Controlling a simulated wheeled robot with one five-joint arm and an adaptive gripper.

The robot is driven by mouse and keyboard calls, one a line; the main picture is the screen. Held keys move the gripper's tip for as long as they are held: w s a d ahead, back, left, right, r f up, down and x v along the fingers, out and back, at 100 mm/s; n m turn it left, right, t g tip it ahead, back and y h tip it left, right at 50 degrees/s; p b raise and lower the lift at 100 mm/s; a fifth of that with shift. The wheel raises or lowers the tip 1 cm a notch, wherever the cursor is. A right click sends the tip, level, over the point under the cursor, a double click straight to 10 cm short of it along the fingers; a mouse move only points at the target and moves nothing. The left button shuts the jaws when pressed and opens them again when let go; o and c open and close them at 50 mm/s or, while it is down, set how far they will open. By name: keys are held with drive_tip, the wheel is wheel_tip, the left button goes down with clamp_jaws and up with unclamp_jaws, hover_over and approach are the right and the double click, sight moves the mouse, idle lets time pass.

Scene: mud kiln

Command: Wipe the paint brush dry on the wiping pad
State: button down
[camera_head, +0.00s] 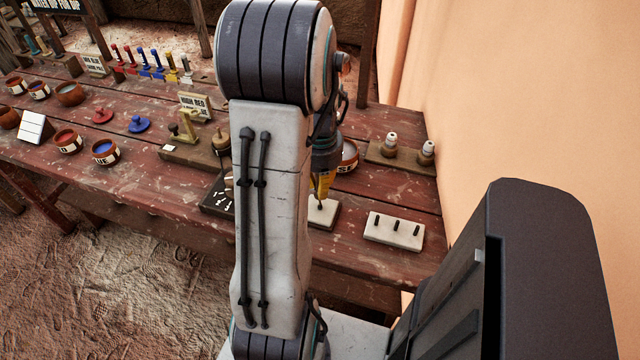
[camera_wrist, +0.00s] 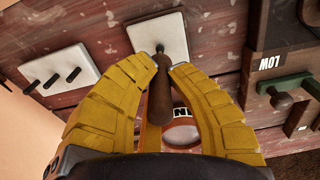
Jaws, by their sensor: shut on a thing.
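My gripper (camera_wrist: 162,62) has yellow fingers, and they are shut on the paint brush (camera_wrist: 160,97), whose dark brown handle shows between them. In the head view my gripper (camera_head: 323,190) is mostly behind my arm, above the front right of the table. A plain white square slab, which looks like the wiping pad (camera_wrist: 142,37), lies under the brush's far end. It also shows in the head view (camera_head: 326,218), partly hidden by my arm. The brush's end reaches over the pad; I cannot tell whether it touches.
A white slab with three dark pegs (camera_head: 393,232) lies right of the pad. A labelled bowl (camera_head: 349,156) stands behind it. Two white-topped pieces (camera_head: 391,141) stand on a wooden board at back right. Paint bowls (camera_head: 105,152) stand left. A tan wall (camera_head: 500,80) borders the table's right.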

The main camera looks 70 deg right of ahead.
drive_tip(key=shift+w, duration=0.1)
drive_tip(key=shift+w, duration=0.45)
drive_tip(key=shift+s, duration=0.2)
drive_tip(key=shift+s, duration=0.85)
drive_tip(key=shift+w, duration=0.2)
drive_tip(key=shift+w, duration=0.85)
drive_tip(key=shift+s, duration=1.05)
